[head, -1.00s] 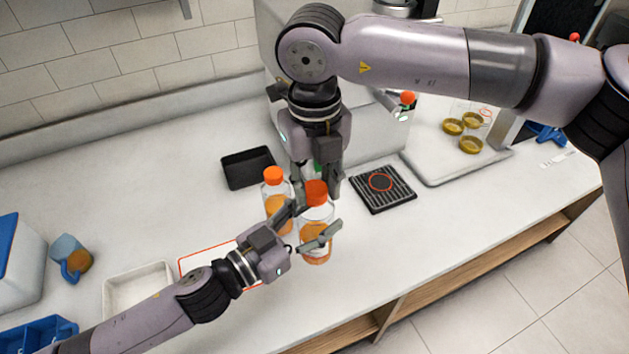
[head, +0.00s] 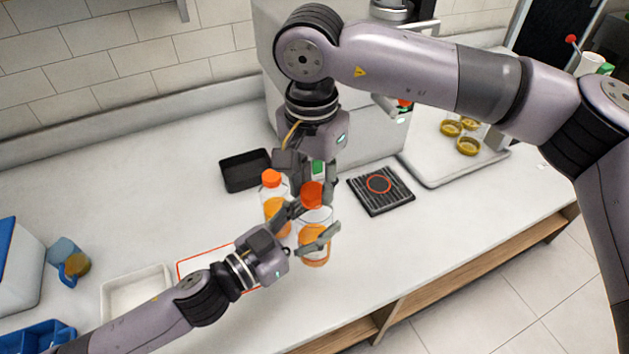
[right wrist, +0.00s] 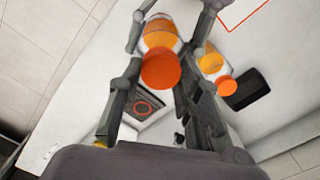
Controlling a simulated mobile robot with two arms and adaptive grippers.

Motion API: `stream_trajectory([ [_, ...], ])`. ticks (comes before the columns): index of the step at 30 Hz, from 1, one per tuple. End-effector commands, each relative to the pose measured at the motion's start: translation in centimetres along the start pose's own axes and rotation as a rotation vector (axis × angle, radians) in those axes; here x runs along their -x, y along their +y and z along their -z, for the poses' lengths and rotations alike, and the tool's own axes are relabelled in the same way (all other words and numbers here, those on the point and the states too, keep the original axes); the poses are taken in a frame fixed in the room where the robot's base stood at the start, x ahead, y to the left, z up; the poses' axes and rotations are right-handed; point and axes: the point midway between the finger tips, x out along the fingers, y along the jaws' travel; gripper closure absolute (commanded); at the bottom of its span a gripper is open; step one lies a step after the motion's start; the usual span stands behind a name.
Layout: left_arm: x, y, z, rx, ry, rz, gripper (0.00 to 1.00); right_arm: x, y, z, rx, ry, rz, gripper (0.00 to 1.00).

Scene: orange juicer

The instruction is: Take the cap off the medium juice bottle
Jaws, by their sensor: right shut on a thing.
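The juice bottle (head: 316,219), clear with orange juice and an orange-red cap (head: 312,194), stands upright on the counter. I take it for the medium one. My left gripper (head: 308,228) has its fingers on either side of the bottle's body and looks closed on it. My right gripper (head: 313,184) points down from above, its fingers around the cap, shut on it. In the right wrist view the cap (right wrist: 161,70) shows between the fingers, still on the bottle's neck as far as I can see. The fingertip contact is partly hidden.
Another juice bottle (head: 274,204) with an orange cap stands close on the left. A black tray (head: 234,186) is behind it, a black grated mat (head: 397,202) to the right, and a white tray (head: 110,304) at the front left. The white machine (head: 371,141) stands behind my right gripper.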

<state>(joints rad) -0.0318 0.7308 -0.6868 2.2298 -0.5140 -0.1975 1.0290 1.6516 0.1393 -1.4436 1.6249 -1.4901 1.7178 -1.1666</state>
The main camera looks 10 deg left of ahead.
Motion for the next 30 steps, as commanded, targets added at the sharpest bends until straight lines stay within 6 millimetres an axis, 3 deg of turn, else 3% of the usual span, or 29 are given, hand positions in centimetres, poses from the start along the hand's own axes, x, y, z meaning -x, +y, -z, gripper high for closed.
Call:
stream_trajectory([
  [9,0.03,0.43,0.24,-0.002,0.007,-0.011,1.0,0.17,-0.36,0.19,0.653,0.009,0.005,1.0],
  [15,0.03,0.45,0.24,-0.002,0.007,-0.011,1.0,0.19,-0.43,0.13,0.969,0.01,0.004,1.0],
  [30,0.03,0.41,0.23,-0.002,0.006,-0.01,1.0,0.19,-0.42,0.12,1.018,0.01,0.003,1.0],
])
